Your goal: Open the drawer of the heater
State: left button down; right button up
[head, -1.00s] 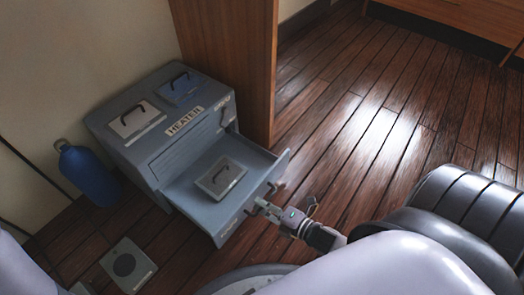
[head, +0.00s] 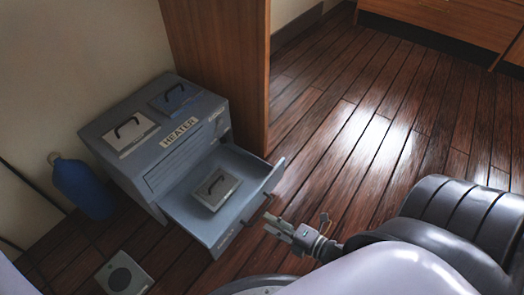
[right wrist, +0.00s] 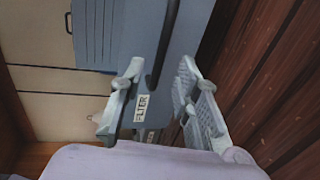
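The grey heater (head: 150,170) stands against the wall at the left of the head view, with a HEATER label on its sloped edge. Its drawer (head: 247,180) is pulled out toward the right. A light-grey plate with a dark handle (head: 216,190) lies inside the drawer. My right gripper (head: 270,227) is open and empty, just off the drawer front. In the right wrist view its fingers (right wrist: 160,98) stand apart, with a dark bar handle (right wrist: 162,45) beyond them and a FILTER label (right wrist: 142,106) between them. My left gripper is out of view.
A blue bottle (head: 82,186) stands left of the heater. A grey floor plate (head: 123,275) lies in front of it. A wooden panel (head: 222,70) rises behind the heater. The wooden floor to the right is clear.

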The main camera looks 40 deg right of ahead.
jog(key=v, duration=0.6)
jog(key=shift+s, duration=0.35)
jog(key=shift+d, duration=0.15)
